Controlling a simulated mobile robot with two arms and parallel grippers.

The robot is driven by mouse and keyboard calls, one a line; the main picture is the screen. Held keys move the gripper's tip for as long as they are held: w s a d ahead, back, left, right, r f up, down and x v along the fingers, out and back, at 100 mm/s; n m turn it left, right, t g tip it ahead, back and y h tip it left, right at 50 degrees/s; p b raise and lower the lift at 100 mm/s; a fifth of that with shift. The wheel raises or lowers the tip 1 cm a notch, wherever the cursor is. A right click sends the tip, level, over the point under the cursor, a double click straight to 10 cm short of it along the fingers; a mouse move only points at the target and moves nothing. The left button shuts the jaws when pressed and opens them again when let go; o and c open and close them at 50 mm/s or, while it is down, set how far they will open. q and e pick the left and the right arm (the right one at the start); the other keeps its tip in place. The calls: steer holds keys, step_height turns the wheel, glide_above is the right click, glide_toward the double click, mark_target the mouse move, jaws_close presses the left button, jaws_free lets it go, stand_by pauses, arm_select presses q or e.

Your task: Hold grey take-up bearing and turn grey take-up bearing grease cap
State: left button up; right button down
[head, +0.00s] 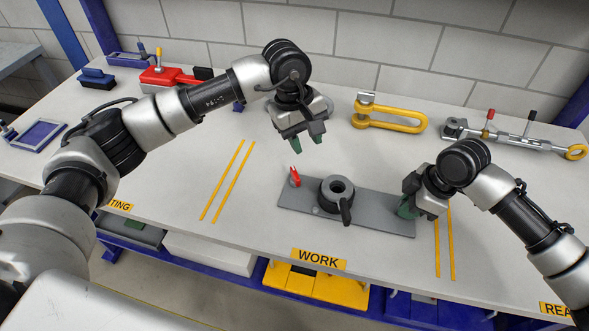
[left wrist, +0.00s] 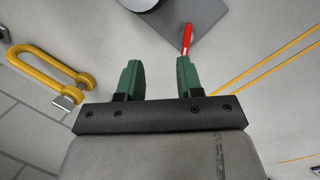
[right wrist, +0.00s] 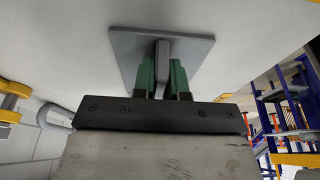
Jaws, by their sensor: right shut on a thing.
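The grey take-up bearing (head: 337,189) is a round, dark-centred housing on a flat grey plate (head: 378,215) in the work area. A dark lever-like piece (head: 346,210) points from it toward the front. A small red piece (head: 296,177) stands at the plate's left end; I cannot tell whether it is the grease cap. My right gripper (head: 405,208) is at the plate's right end, shut on a grey upright tab, seen in the right wrist view (right wrist: 163,58). My left gripper (head: 307,143) is open and empty above the table, behind the plate and apart from the red piece.
A yellow shackle (head: 390,123) lies behind the plate, with a grey turnbuckle-like rod (head: 510,138) to its right. A red tool (head: 170,76) and blue items lie at the back left. Yellow tape lines (head: 222,180) flank the work area. The table left of the plate is clear.

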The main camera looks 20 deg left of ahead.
mark_target(295, 173)
arm_select(q)
steer(key=f+y, duration=0.1)
steer(key=s+a+m+y, duration=0.1)
steer(key=shift+s+a+f+y, duration=0.2)
steer(key=shift+a+f+y, duration=0.1)
steer(key=shift+f, duration=4.65)
jaws_close()
steer(key=shift+n, duration=1.3)
